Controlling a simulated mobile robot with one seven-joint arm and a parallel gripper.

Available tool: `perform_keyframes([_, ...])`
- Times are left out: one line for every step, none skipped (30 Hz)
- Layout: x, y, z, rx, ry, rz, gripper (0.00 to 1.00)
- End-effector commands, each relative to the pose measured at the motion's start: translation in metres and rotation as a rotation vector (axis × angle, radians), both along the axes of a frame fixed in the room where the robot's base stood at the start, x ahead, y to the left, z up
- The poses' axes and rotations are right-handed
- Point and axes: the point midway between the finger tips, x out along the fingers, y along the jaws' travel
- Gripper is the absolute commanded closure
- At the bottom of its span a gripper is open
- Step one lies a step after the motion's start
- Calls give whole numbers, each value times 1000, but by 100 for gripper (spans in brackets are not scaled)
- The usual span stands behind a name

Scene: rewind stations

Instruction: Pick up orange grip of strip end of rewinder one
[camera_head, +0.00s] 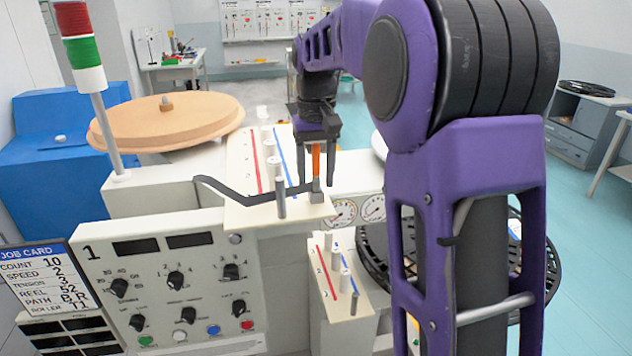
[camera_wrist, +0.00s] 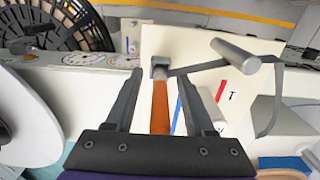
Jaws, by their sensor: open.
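The orange grip (camera_head: 316,160) stands upright on the cream shelf of rewinder one, at the end of the dark strip (camera_head: 235,192). In the wrist view the orange grip (camera_wrist: 160,108) lies between the two fingers, with a small grey block at its far end. My gripper (camera_head: 317,165) comes down from above over the grip, with its fingers apart on either side of it. In the wrist view my gripper (camera_wrist: 158,76) is open, and a gap shows beside each finger. The strip runs from the block past a grey roller post (camera_wrist: 237,52).
Roller posts (camera_head: 281,196) stand on the shelf left of the grip, beside red and blue lines. The control panel (camera_head: 160,280), marked 1, is below. A wooden disc (camera_head: 165,122) lies at back left. A black reel (camera_wrist: 55,25) shows in the wrist view.

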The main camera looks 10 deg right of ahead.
Motion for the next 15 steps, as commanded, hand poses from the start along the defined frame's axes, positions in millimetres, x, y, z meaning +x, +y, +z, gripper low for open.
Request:
perform_keyframes([0,0,-3,0,0,0,46])
perform_keyframes([0,0,-4,0,0,0,46])
perform_keyframes([0,0,-4,0,0,0,46])
perform_keyframes([0,0,-4,0,0,0,46])
perform_keyframes([0,0,-4,0,0,0,46])
perform_keyframes([0,0,-4,0,0,0,46])
perform_keyframes([0,0,-4,0,0,0,46])
perform_keyframes([0,0,-4,0,0,0,46])
perform_keyframes([0,0,-4,0,0,0,53])
perform_keyframes([0,0,-3,0,0,0,59])
perform_keyframes([0,0,-3,0,0,0,64])
perform_keyframes([0,0,-3,0,0,0,71])
perform_keyframes([0,0,-3,0,0,0,77])
perform_keyframes([0,0,-3,0,0,0,82])
perform_keyframes([0,0,-3,0,0,0,89])
